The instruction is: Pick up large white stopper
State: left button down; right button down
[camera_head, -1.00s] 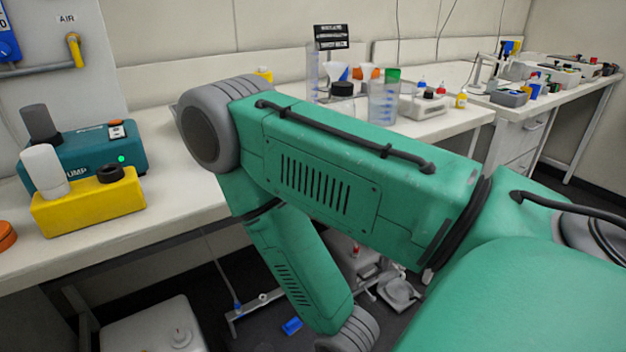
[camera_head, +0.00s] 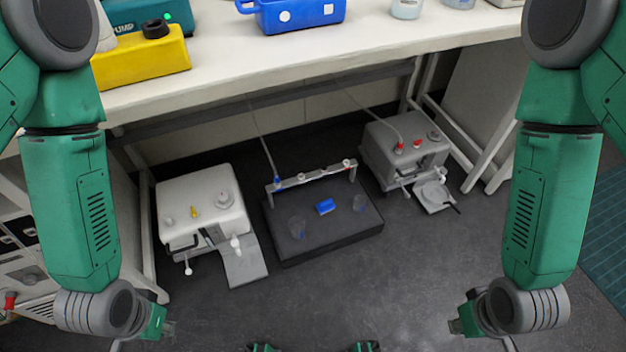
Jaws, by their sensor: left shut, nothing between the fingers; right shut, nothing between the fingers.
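A large white stopper (camera_head: 104,32) stands at the left end of a yellow block (camera_head: 145,60) on the bench, at the upper left. My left arm covers part of it. A smaller black stopper (camera_head: 155,28) sits on top of the same block. My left gripper (camera_head: 168,328) is low at the left, well below the bench top, and is shut and empty. My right gripper (camera_head: 453,326) is low at the right, also shut and empty, far from the stopper. Both grippers show small and only partly.
A teal pump (camera_head: 135,12) stands behind the yellow block, and a blue container (camera_head: 300,14) stands to its right. The bench's front edge (camera_head: 300,75) lies between my grippers and the stopper.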

aim_at(166, 217)
jog(key=k+j+u, duration=0.1)
jog(key=u, duration=1.1)
jog(key=z, duration=0.4)
jog(key=k+j+z, duration=0.1)
jog(key=j+z, duration=0.3)
jog(key=k+j+z, duration=0.1)
jog(key=z, duration=0.3)
jog(key=k+j+z, duration=0.2)
jog(key=j+z, duration=0.2)
jog(key=k+j+z, duration=0.15)
jog(key=z, duration=0.2)
jog(key=k+j+z, duration=0.1)
jog(key=k+j, duration=0.25)
jog(key=k+j+z, duration=0.1)
jog(key=k+j, duration=0.2)
jog(key=k, duration=0.25)
jog(key=i+j, duration=0.65)
jog(key=i, duration=0.2)
